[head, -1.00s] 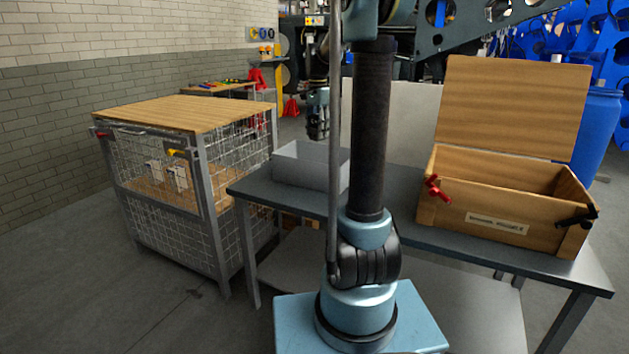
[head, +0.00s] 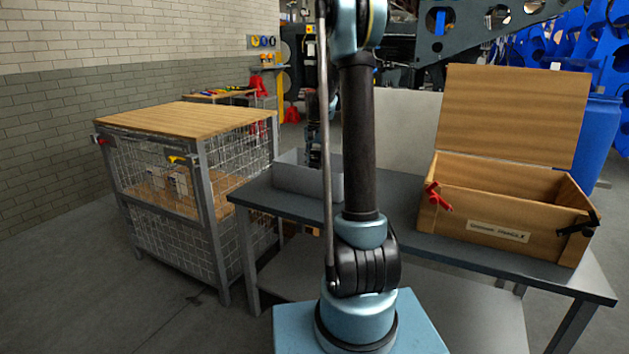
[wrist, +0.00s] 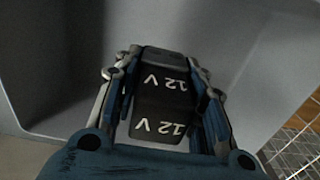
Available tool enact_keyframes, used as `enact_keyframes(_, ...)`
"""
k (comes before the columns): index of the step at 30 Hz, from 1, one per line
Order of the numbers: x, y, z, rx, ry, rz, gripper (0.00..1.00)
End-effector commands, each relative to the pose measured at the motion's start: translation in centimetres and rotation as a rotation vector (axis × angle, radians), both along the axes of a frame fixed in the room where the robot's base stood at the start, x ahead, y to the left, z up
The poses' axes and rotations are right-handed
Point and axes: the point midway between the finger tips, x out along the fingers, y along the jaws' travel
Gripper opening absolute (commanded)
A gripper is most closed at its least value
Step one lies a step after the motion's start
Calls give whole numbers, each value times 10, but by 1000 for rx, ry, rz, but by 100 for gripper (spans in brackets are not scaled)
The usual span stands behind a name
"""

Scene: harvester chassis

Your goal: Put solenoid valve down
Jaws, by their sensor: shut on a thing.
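The solenoid valve (wrist: 160,100) is a black block with white "12 V" printed on it twice, upside down in the wrist view. My gripper (wrist: 164,72) is shut on it, one finger along each side. Below and around it the wrist view shows the smooth grey walls and floor of the grey bin (wrist: 262,75). In the head view, the bin (head: 300,183) stands on the left end of the grey table, and my gripper (head: 315,155) reaches down into its opening. The bin's front wall and my arm hide the valve there. I cannot tell whether the valve touches the bin floor.
An open wooden box (head: 500,232) with a raised lid and red and black clamps stands on the right of the grey table (head: 400,240). A wire-mesh cage (head: 165,205) with a wooden top stands left of the table. Blue barrels (head: 598,140) are behind at right.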

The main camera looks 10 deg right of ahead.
Motion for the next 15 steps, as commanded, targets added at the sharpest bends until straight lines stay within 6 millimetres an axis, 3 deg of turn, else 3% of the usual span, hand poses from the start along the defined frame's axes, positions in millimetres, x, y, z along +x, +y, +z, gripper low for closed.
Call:
enact_keyframes(11, 0, 0, -28, 0, 0, -1, 0)
enact_keyframes(15, 0, 0, -46, 0, 0, -1, 0)
